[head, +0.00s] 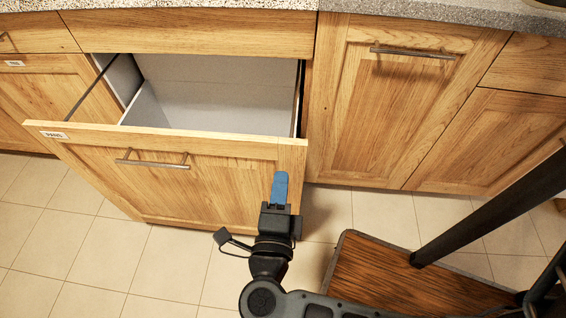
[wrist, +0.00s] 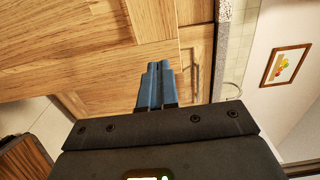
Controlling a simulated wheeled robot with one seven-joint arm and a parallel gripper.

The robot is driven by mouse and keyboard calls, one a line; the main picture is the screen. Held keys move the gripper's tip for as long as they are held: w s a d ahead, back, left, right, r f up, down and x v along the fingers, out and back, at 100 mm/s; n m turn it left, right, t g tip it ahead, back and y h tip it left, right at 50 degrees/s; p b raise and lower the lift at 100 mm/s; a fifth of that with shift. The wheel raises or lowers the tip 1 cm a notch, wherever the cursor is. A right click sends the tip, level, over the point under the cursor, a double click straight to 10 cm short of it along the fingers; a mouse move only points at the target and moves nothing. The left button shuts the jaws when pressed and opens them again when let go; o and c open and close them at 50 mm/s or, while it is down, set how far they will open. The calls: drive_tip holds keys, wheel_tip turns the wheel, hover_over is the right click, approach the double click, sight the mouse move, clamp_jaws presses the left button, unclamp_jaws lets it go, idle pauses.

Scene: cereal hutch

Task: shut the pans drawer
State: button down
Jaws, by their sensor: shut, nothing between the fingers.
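The pans drawer (head: 215,185) is a deep wooden drawer pulled well out of the cabinet. It has a metal bar handle (head: 152,163) and a small label (head: 54,135) at its upper left corner. Its pale interior shows and looks empty. My gripper (head: 280,178) has blue fingers, which are shut and empty. In the head view it is in front of the right part of the drawer front, right of the handle. In the wrist view the blue fingertips (wrist: 156,72) point toward a wooden surface; I cannot tell whether they touch it.
A closed cabinet door (head: 400,110) with a bar handle stands to the right of the drawer. Another labelled front (head: 30,85) is at the left. A speckled counter (head: 200,4) runs above. Tiled floor (head: 60,230) is clear at the left. A framed picture (wrist: 285,64) hangs on the wall.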

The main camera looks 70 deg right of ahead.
sight(284, 153)
drive_tip(key=shift+x, duration=2.4)
drive_tip(key=p+x, duration=0.4)
drive_tip(key=x, duration=2.5)
drive_tip(key=shift+d, duration=0.25)
drive_tip(key=shift+d, duration=0.1)
drive_tip(key=shift+s, duration=0.1)
